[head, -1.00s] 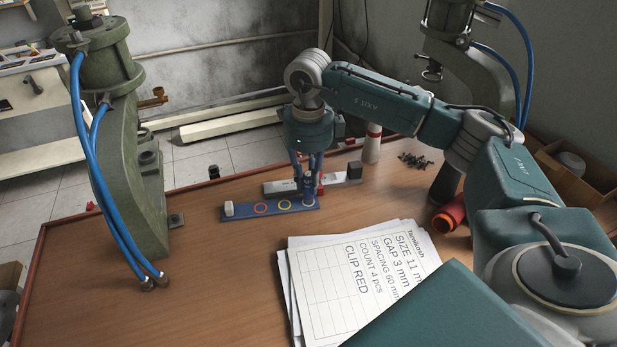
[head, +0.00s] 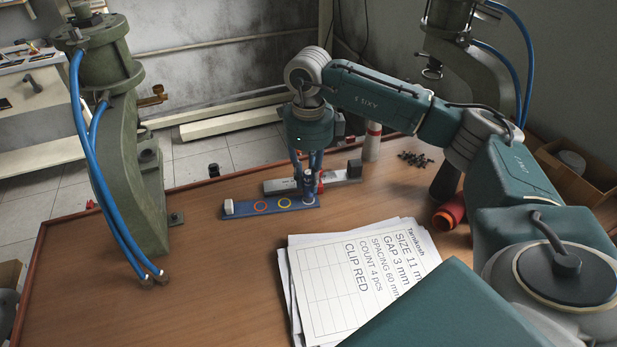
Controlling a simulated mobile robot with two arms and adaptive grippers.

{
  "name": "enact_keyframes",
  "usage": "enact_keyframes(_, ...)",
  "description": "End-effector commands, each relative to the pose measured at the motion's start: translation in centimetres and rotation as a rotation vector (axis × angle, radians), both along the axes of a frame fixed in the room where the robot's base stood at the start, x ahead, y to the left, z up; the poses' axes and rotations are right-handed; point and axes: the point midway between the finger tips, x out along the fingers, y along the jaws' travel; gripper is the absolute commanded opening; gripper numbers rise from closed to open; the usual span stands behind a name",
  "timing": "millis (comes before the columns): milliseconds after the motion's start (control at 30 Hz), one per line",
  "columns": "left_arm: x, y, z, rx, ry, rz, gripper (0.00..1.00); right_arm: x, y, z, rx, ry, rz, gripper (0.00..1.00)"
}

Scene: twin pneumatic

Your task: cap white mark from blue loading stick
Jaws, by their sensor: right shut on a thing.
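The blue loading stick (head: 240,211) lies flat on the table, with a white block (head: 229,207) at its left end. An orange ring mark (head: 261,207) and a yellow ring mark (head: 285,204) show on its top. My right gripper (head: 308,188) points down at the right end of the stick. It is shut on a small part, mostly hidden between the fingers, low over or touching the stick. I cannot tell which. The white mark is not clearly visible; the gripper covers that end. My left gripper is not in view.
A grey stick (head: 335,178) with a dark end block (head: 354,168) lies just behind. Green presses with blue hoses stand left (head: 135,150) and back right. Papers (head: 350,280) lie in front; a red cylinder (head: 448,214) lies at right. The front left table is clear.

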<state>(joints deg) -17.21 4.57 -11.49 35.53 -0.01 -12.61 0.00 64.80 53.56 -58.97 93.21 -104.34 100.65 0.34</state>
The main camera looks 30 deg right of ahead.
Motion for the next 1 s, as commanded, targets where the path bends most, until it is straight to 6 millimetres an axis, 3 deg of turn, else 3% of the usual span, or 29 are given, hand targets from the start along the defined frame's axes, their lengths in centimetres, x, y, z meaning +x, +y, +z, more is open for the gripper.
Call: enact_keyframes(1000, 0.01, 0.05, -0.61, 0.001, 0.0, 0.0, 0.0, 0.0, 0.0, -0.81, 0.0, 0.0, 0.0, 0.0)
